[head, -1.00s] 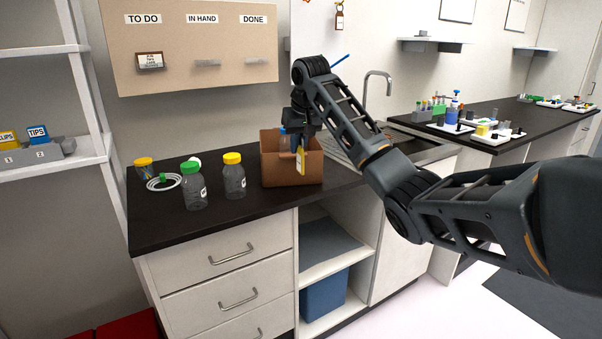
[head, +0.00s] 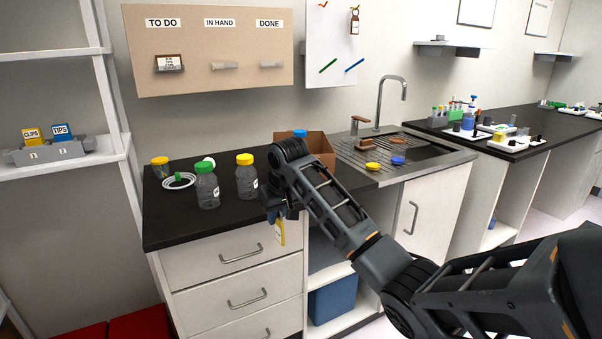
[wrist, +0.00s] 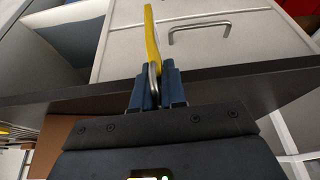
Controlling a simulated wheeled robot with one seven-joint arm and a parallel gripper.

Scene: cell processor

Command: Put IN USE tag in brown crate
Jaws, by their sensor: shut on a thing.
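My gripper (head: 281,212) is shut on a yellow and white tag (head: 279,233), which hangs down at the front edge of the counter. The tag's lettering cannot be read. In the wrist view the fingers (wrist: 155,88) pinch it at a metal ring, and the yellow tag (wrist: 152,35) shows edge-on against the drawer fronts. The brown crate (head: 321,150) stands on the counter behind my arm, apart from the tag. My arm hides much of its front. A blue-topped thing shows inside it. A brown surface, likely the crate (wrist: 55,140), is at lower left in the wrist view.
A green-capped bottle (head: 207,188) and a yellow-capped bottle (head: 246,178) stand left of the crate, with a white coil (head: 178,181) behind. The sink (head: 430,152) with its drainer is to the right. The counter's front left is clear.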

